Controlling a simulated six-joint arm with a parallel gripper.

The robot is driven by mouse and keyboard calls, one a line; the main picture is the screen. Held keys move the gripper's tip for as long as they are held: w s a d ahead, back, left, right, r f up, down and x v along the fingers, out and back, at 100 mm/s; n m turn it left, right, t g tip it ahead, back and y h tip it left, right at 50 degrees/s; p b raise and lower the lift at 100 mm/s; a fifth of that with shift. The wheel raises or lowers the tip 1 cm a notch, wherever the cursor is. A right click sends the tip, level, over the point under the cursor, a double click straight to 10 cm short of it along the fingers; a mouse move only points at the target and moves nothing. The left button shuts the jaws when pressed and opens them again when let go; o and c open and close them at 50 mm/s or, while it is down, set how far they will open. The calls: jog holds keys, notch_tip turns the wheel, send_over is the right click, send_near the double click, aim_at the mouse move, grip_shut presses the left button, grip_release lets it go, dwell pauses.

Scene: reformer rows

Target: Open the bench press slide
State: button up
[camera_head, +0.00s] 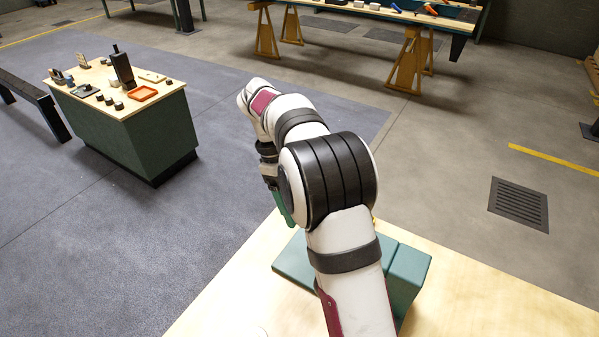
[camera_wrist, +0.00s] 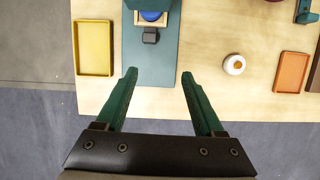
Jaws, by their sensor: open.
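In the wrist view, the bench press shows as a teal base plate (camera_wrist: 168,62) on the pale wooden table. A pale slide (camera_wrist: 151,23) with a blue round part (camera_wrist: 152,15) is at the top edge, cut off by the frame. A dark square handle (camera_wrist: 150,36) sits at its near end. My gripper (camera_wrist: 159,75) is open and empty, its two green fingers pointing at the plate, with the handle ahead of the gap and slightly left of its middle. In the head view, my arm hides most of the teal press (camera_head: 300,262); a green finger (camera_head: 284,205) hangs beside the arm.
In the wrist view, a yellow tray (camera_wrist: 77,48) lies left of the press. A white round object with an orange centre (camera_wrist: 234,65) and an orange tray (camera_wrist: 278,72) lie right. The table's near edge runs below the fingertips. A green cabinet (camera_head: 130,125) stands apart.

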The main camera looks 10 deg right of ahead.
jog(key=shift+h, duration=0.3)
jog(key=x, duration=0.6)
jog(key=d+x, duration=0.1)
jog(key=x, duration=0.5)
jog(key=w+x, duration=0.1)
jog(key=x, duration=0.6)
jog(key=shift+w+d+r, duration=0.1)
jog(key=shift+d+r, duration=0.05)
jog(key=shift+d, duration=0.2)
jog(key=shift+c, duration=0.2)
grip_shut()
jog(key=shift+w+a, duration=0.1)
